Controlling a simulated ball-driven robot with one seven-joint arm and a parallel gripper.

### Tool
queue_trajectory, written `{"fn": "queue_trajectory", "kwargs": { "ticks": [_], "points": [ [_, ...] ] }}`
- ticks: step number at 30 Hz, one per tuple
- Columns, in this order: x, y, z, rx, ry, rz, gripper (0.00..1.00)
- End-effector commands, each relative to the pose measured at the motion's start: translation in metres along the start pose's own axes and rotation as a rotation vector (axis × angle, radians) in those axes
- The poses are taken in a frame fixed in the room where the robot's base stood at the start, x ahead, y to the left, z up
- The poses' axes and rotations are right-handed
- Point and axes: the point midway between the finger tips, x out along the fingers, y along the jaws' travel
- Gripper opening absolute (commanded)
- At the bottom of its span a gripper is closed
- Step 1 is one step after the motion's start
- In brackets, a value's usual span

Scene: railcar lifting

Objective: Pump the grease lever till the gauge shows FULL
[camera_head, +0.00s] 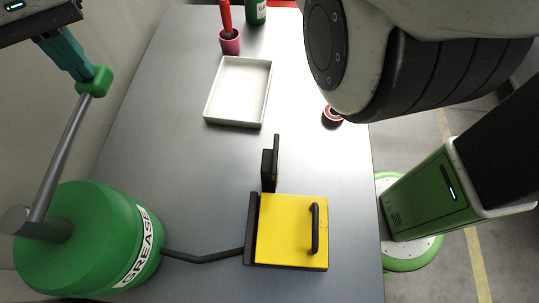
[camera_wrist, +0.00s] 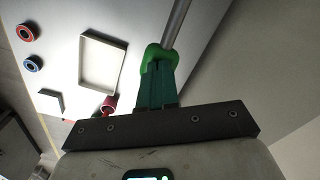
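The green grease drum (camera_head: 85,268) with a GREASE label stands at the lower left in the head view. Its grey lever (camera_head: 62,150) slants upward to a green grip (camera_head: 93,82). My gripper (camera_head: 82,72) has its teal fingers at this grip, at the upper left. In the wrist view, the fingers (camera_wrist: 157,75) are close together on the green grip (camera_wrist: 157,53), with the lever rod (camera_wrist: 177,22) beyond. A dark upright plate (camera_head: 271,165) stands beside the yellow box (camera_head: 285,230). No gauge face or reading can be made out.
A dark hose (camera_head: 205,258) links the drum to the yellow box. A white tray (camera_head: 239,92), a pink cup (camera_head: 230,43) with a red stick, a green bottle (camera_head: 256,10) and a red ring (camera_head: 332,114) are on the grey table (camera_head: 190,170). A blue ring (camera_wrist: 33,64) shows too.

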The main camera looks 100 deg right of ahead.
Motion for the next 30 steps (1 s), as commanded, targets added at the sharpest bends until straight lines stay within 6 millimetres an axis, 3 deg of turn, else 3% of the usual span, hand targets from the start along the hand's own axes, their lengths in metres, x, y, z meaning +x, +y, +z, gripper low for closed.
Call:
{"fn": "queue_trajectory", "kwargs": {
  "ticks": [30],
  "points": [
    [0.039,0.0,0.001,-0.001,-0.003,0.001,0.0]
  ]
}}
